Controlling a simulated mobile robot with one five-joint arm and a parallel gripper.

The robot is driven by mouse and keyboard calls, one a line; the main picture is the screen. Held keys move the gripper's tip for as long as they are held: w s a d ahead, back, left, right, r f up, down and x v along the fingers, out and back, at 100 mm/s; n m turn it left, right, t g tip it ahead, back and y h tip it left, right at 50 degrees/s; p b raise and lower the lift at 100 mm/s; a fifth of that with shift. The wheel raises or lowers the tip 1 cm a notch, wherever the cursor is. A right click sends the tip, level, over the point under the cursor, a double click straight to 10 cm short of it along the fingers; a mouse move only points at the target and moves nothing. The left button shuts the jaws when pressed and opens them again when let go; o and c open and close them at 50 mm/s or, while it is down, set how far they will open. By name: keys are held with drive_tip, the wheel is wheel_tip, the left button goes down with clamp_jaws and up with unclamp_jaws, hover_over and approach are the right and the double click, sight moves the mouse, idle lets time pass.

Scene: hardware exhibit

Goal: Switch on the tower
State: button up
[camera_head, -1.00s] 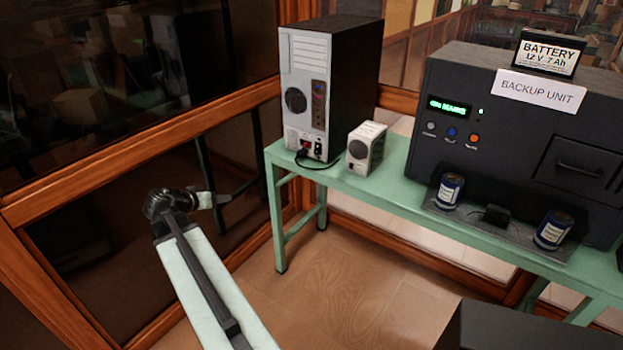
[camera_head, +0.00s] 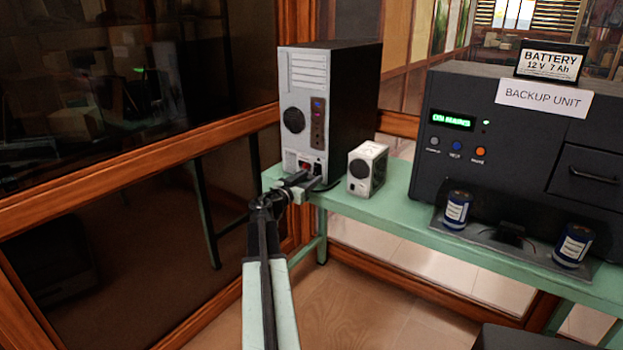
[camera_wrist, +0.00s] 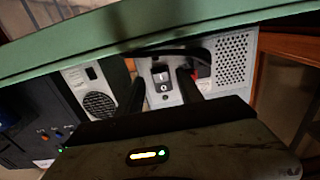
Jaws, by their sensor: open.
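The tower (camera_head: 310,100) stands on the green bench, its pale back panel facing me. In the wrist view, which is upside down, the same panel (camera_wrist: 232,60) shows a black rocker switch (camera_wrist: 161,78) with I and O marks. A red socket area (camera_wrist: 203,72) is beside the switch, partly hidden by a finger. A black cable (camera_wrist: 165,51) runs along the panel's low part. My gripper (camera_head: 300,184) is at the panel's lower part. Its open, empty fingers (camera_wrist: 162,88) flank the switch in the picture. I cannot tell whether they touch the panel.
A small white box with a round grille (camera_head: 367,170) stands close right of the tower. The dark backup unit (camera_head: 520,135), with a battery (camera_head: 549,62) on top, fills the bench's right. The green bench (camera_head: 400,208) edge is close to my gripper. A wood-framed glass wall (camera_head: 150,155) is left.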

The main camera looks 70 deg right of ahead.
drive_tip(key=shift+x, duration=0.75)
clamp_jaws()
drive_tip(key=shift+f+h+b, duration=0.3)
drive_tip(key=shift+f+b, duration=0.2)
drive_tip(key=shift+b, duration=1)
drive_tip(key=shift+r+h, duration=0.3)
unclamp_jaws()
